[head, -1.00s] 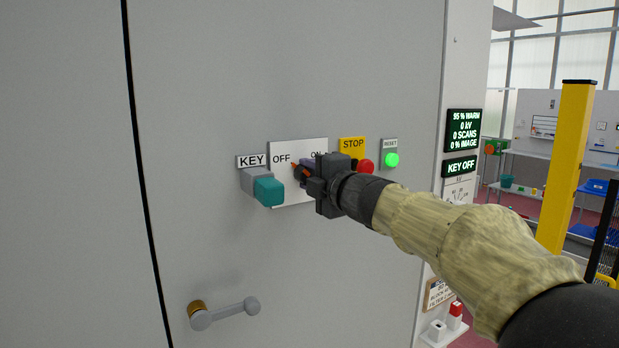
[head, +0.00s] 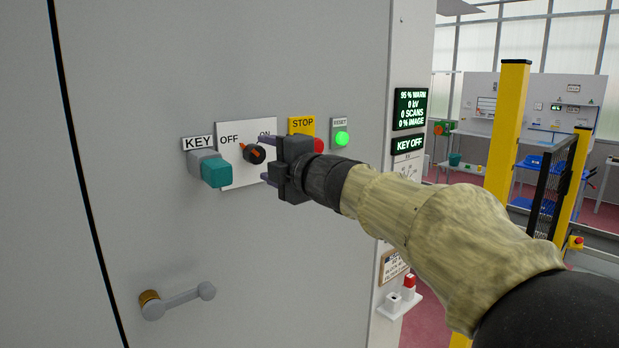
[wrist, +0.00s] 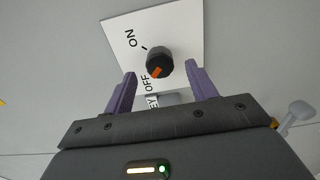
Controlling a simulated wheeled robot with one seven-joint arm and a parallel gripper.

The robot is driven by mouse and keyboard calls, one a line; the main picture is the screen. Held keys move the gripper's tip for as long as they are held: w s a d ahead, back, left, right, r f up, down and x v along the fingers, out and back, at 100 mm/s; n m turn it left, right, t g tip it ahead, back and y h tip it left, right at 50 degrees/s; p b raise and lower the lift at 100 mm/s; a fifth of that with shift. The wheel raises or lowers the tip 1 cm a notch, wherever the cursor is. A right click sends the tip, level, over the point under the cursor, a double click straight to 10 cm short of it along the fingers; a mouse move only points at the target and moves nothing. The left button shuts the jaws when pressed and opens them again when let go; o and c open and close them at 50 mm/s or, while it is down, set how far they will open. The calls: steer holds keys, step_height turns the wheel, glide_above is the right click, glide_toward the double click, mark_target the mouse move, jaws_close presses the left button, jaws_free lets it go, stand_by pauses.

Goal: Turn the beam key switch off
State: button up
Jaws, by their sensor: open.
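The beam key switch is a black knob (head: 254,154) with an orange pointer on a white plate (head: 233,178) marked OFF and ON. Its pointer is turned to the OFF side. In the wrist view the knob (wrist: 158,64) shows its orange mark toward the word OFF. My gripper (head: 268,162) is open, to the right of the knob in the head view and apart from it. In the wrist view the two purple fingers of my gripper (wrist: 160,88) are spread, with the knob beyond and between their tips. A display (head: 408,145) reads KEY OFF.
A teal key block (head: 216,173) on a grey holder sits left of the plate, under a KEY label. A red stop button (head: 318,146) is close beside my gripper, and a lit green reset button (head: 342,139) is farther right. A door handle (head: 180,299) is lower left.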

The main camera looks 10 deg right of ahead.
steer(key=b+v, duration=0.2)
steer(key=v, duration=1.1)
steer(key=shift+s+d, duration=0.1)
steer(key=shift+d, duration=0.05)
steer(key=w+d+f+m+g+h, duration=0.15)
steer(key=d+f+m+h, duration=0.3)
steer(key=f+m, duration=0.55)
steer(key=w+d+f+m+g+h, duration=0.15)
steer(key=d+f+m+h, duration=0.35)
steer(key=f, duration=0.9)
steer(key=s+f+m+g, duration=0.4)
steer(key=s+f, duration=0.4)
steer(key=f, duration=0.2)
steer(key=s+a+f+m+g, duration=0.1)
steer(key=s+f+m+g, duration=0.4)
steer(key=s+f, duration=0.3)
step_height(320, 180, down, 3)
steer(key=shift+s+r+m, duration=0.1)
steer(key=shift+s+m, duration=0.2)
steer(key=shift+m, duration=0.2)
steer(key=shift+a+h, duration=0.1)
steer(key=shift+h, duration=0.15)
